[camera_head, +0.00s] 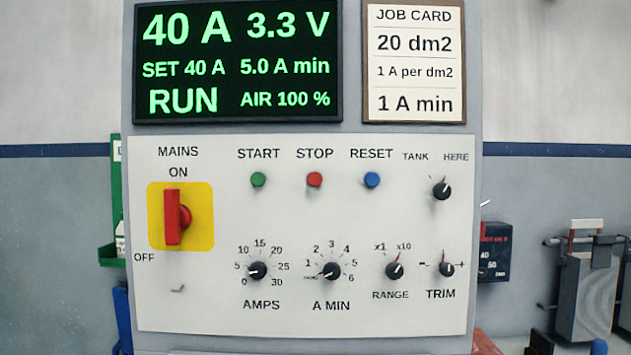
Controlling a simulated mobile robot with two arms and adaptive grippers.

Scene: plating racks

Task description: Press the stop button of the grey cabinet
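The grey cabinet (304,130) stands straight ahead, with a white control panel (215,305) on its front. The red stop button (315,179) sits under the label STOP, between the green start button (258,179) and the blue reset button (372,180). The display (238,62) above reads 40 A, 3.3 V, SET 40 A, 5.0 A min, RUN and AIR 100 %. The red mains switch (174,218) on its yellow plate is upright, toward ON. Neither of my grippers can be made out in the head view, and nothing covers the stop button.
Below the buttons are the AMPS knob (257,271), A MIN knob (331,270), RANGE knob (395,270) and TRIM knob (446,269). The TANK/HERE knob (441,190) is at the upper right. A job card (414,62) hangs above. A grey unit (585,290) stands at far right.

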